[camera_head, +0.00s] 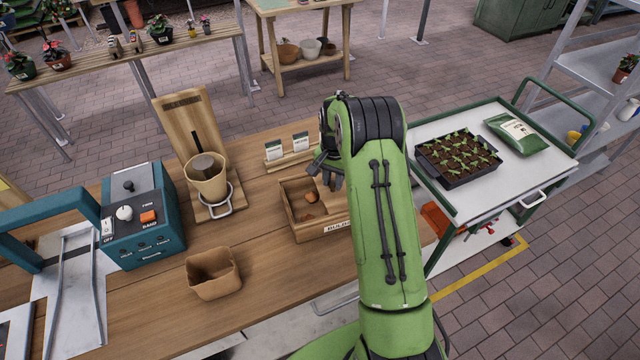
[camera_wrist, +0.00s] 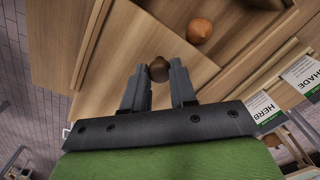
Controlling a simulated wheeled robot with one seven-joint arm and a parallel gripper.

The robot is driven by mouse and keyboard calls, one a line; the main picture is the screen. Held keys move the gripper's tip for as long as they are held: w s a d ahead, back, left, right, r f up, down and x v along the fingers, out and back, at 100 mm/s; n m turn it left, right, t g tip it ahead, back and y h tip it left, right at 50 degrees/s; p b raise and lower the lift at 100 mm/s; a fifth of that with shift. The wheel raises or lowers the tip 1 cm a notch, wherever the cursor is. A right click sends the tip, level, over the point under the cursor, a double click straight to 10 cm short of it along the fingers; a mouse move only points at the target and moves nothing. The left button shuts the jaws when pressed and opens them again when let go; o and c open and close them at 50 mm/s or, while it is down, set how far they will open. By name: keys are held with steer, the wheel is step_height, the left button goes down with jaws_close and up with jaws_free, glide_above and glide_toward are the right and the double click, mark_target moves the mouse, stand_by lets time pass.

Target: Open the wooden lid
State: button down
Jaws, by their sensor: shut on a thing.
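The wooden box (camera_head: 288,213) stands on the workbench, with a label on its front that my arm partly covers. Its open left part shows brown bulbs (camera_head: 312,197); a bulb also shows in the wrist view (camera_wrist: 199,31). My gripper (camera_head: 326,172) is low over the box's back part. In the wrist view its fingers (camera_wrist: 159,78) are closed around a small dark brown round knob (camera_wrist: 159,69). A pale wooden panel, apparently the lid (camera_wrist: 125,50), lies under the knob. My arm hides the box's right side, so how far the lid covers it cannot be told.
Seed packets (camera_head: 287,148) stand in a wooden holder close behind the box. A wooden stand with a cup (camera_head: 206,180), a brown pot (camera_head: 214,274) and a teal machine (camera_head: 143,220) are to the left. A cart (camera_head: 463,197) with a seedling tray is right.

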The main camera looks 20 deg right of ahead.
steer(key=d, duration=0.6)
steer(key=s+d, duration=0.1)
steer(key=d, duration=0.3)
steer(key=shift+d, duration=0.1)
steer(key=c, duration=0.9)
jaws_free()
step_height(320, 180, up, 16)
steer(key=shift+p, duration=0.45)
steer(key=shift+f, duration=0.1)
